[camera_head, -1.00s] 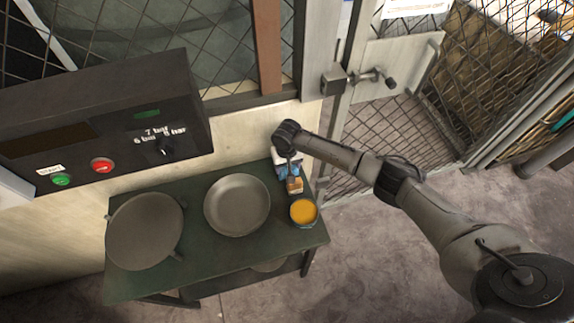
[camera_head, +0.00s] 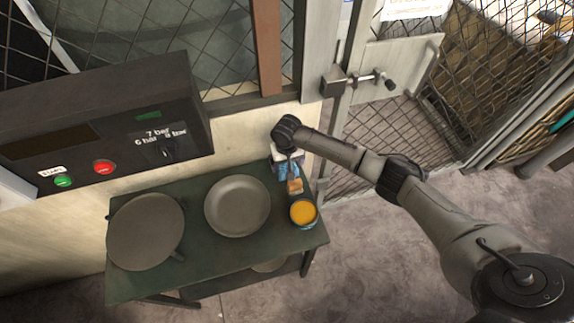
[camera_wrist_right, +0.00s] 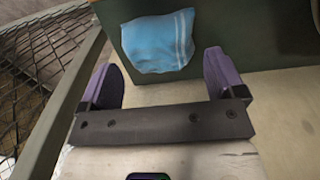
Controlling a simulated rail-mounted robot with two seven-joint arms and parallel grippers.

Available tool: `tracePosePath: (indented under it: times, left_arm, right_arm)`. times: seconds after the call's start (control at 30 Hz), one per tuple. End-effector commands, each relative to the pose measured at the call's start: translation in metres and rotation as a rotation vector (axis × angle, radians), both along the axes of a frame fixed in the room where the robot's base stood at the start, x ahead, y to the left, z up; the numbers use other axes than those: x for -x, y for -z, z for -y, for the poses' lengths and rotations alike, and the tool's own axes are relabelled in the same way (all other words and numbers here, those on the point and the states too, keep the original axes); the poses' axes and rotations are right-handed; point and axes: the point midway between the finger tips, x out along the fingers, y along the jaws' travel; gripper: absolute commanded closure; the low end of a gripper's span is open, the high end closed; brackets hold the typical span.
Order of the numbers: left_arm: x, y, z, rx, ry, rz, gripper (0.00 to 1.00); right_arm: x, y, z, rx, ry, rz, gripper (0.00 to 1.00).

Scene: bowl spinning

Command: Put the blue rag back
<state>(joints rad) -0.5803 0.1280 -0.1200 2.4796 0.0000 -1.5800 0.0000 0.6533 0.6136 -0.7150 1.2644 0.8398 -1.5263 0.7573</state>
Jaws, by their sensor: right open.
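The blue rag (camera_wrist_right: 158,42) has white stripes near one edge and lies on the dark green table (camera_wrist_right: 267,50), at its edge in the right wrist view. My right gripper (camera_wrist_right: 163,80) is open. Its two purple fingers stand apart, one on each side below the rag, and nothing is between them. In the head view my right gripper (camera_head: 287,160) is above the right back corner of the table (camera_head: 185,262). A bit of blue shows there beside the gripper; most of the rag is hidden by my arm. My left gripper is not in view.
On the table are a flat round plate (camera_head: 145,232), a grey bowl (camera_head: 237,206), a tin of orange paint (camera_head: 302,213) and a brush (camera_head: 295,186). A control box (camera_head: 100,125) is behind the table. A mesh fence (camera_head: 385,140) is right of it.

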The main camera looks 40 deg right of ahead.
Motion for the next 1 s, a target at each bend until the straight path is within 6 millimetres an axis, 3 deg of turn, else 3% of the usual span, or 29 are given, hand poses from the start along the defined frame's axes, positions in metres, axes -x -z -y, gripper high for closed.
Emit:
tracePosePath:
  times: [0.03,0.2,0.5,1.0]
  left_arm:
    - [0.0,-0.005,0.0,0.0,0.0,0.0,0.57]
    - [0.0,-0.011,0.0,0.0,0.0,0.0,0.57]
    - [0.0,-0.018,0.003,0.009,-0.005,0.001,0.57]
    - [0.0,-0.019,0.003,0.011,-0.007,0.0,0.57]
  right_arm:
    - [0.0,-0.014,0.0,0.0,-0.001,0.003,0.11]
    - [-0.001,-0.046,0.001,0.0,-0.001,0.003,0.11]
    - [0.0,-0.085,0.0,-0.001,0.0,0.001,0.11]
    - [0.0,-0.096,0.001,0.0,0.0,0.0,0.11]
